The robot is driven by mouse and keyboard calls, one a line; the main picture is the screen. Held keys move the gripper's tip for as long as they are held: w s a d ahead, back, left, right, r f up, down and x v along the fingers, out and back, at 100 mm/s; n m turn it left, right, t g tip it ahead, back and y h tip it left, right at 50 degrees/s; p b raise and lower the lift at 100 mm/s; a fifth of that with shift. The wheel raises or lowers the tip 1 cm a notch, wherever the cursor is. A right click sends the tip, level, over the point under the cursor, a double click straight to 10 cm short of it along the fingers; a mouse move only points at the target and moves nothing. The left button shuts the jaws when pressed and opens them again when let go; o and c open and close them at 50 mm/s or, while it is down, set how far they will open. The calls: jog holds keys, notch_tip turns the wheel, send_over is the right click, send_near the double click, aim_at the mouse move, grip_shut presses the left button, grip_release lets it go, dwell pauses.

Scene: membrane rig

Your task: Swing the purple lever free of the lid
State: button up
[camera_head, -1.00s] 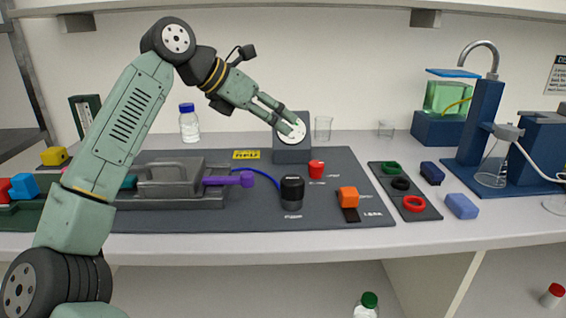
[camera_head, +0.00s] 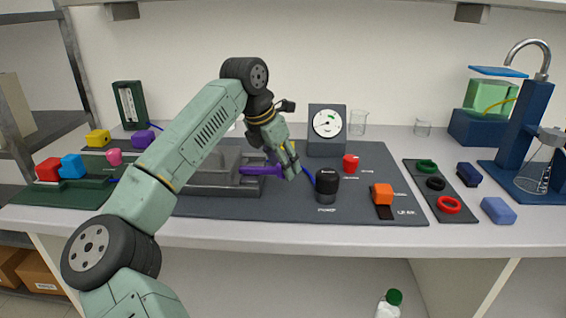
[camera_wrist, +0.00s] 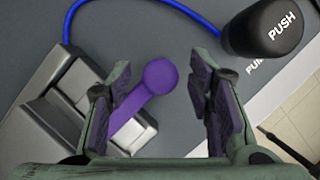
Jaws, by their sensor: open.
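The purple lever (camera_head: 262,170) sticks out to the right from the grey lidded block (camera_head: 215,189) on the dark mat. In the wrist view the lever (camera_wrist: 159,79) ends in a round knob and lies between the open fingers of my gripper (camera_wrist: 165,105), closer to the left finger. In the head view my gripper (camera_head: 285,165) points down over the lever's outer end and hides part of it. I cannot tell whether a finger touches the lever. The grey block and lid also show at the left of the wrist view (camera_wrist: 65,85).
A black push button (camera_head: 327,187) stands right of the lever, and a blue hose (camera_wrist: 80,12) curves behind it. A red knob (camera_head: 351,163), an orange switch (camera_head: 382,193) and a gauge (camera_head: 327,124) stand on the mat.

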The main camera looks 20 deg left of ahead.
jog(key=shift+w+d+f, duration=0.1)
jog(key=shift+w+f, duration=0.05)
jog(key=shift+f, duration=0.3)
grip_shut()
dwell(0.4)
